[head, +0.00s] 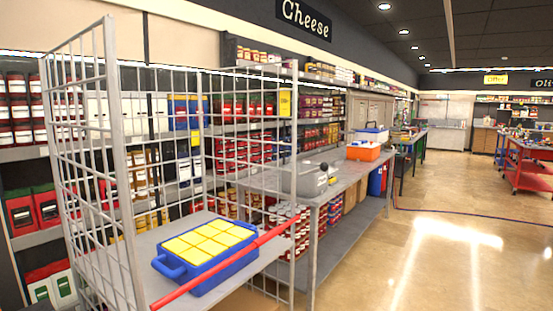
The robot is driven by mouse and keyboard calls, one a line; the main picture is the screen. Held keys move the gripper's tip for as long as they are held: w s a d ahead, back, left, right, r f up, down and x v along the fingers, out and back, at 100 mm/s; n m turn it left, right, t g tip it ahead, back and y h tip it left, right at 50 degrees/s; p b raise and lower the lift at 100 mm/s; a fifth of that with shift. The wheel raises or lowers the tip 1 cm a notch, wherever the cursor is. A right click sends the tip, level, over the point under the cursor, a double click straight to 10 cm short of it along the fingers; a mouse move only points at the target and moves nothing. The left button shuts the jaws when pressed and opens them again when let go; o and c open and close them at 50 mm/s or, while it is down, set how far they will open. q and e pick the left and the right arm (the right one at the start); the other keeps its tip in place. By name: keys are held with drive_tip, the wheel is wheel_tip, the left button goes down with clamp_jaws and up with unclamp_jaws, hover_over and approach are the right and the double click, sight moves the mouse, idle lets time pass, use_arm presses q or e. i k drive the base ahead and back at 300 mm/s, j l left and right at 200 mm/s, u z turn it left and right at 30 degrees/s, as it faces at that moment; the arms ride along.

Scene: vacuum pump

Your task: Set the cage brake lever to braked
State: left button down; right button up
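The wire mesh cage (113,130) stands in the left foreground, with grey posts and an open front. A red bar (230,262) runs slanting across its front, over the shelf edge; I cannot tell whether it is a lever. No part clearly recognisable as the brake lever shows. The cage's lower end is cut off by the bottom of the picture. Neither of my grippers is in view.
A blue crate with yellow blocks (208,237) sits on the cage's grey shelf (150,250). Behind it, a metal table (345,180) holds a grey device with a black knob (317,179) and an orange box (363,152). Stocked shelves line the left wall. Floor (450,245) at right is clear except for a thin cable (470,213).

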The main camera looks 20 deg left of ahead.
sight(324, 167)
drive_tip(key=i+l+u, duration=0.6)
drive_tip(key=i, duration=0.15)
drive_tip(key=i+l+u, duration=0.1)
drive_tip(key=i+l, duration=0.2)
drive_tip(key=i+l+u, duration=0.1)
drive_tip(key=i+l, duration=0.25)
drive_tip(key=l, duration=0.15)
drive_tip(key=i+l, duration=0.3)
drive_tip(key=l, duration=0.15)
drive_tip(key=i+l, duration=0.65)
drive_tip(key=l, duration=0.2)
